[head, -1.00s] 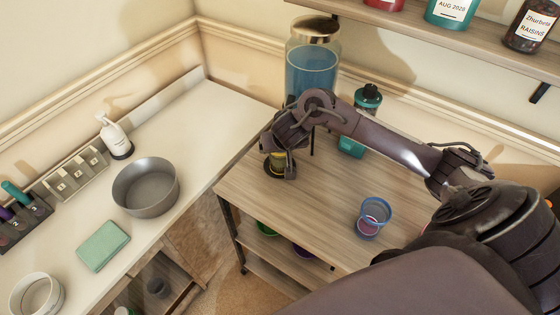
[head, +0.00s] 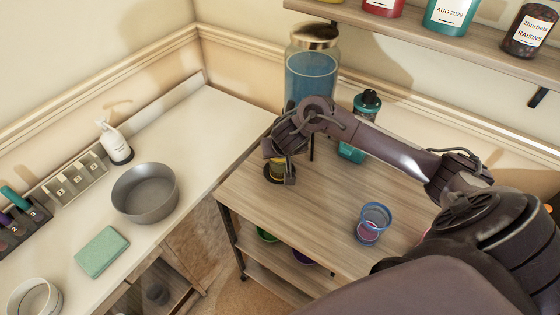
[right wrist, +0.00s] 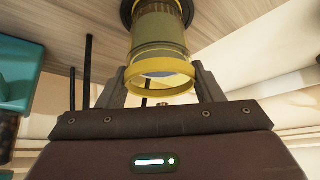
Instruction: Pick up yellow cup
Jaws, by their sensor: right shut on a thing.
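The yellow cup (right wrist: 160,72) is see-through with a bright yellow rim, and sits between the fingers of my right gripper (right wrist: 163,88) in the right wrist view. In the head view the cup (head: 277,167) is partly hidden behind my right gripper (head: 285,168), at the left back of the wooden cart top. My right gripper is shut on the cup. A dark round base (head: 270,179) shows under the cup; I cannot tell if they touch. My left gripper is not in view.
A blue-filled glass dispenser (head: 311,75) stands behind the gripper, with a teal bottle (head: 356,130) to its right. Blue and pink cups (head: 373,220) stand on the cart (head: 290,215). The white counter (head: 190,150) holds a grey bowl (head: 145,192). A shelf (head: 430,40) hangs above.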

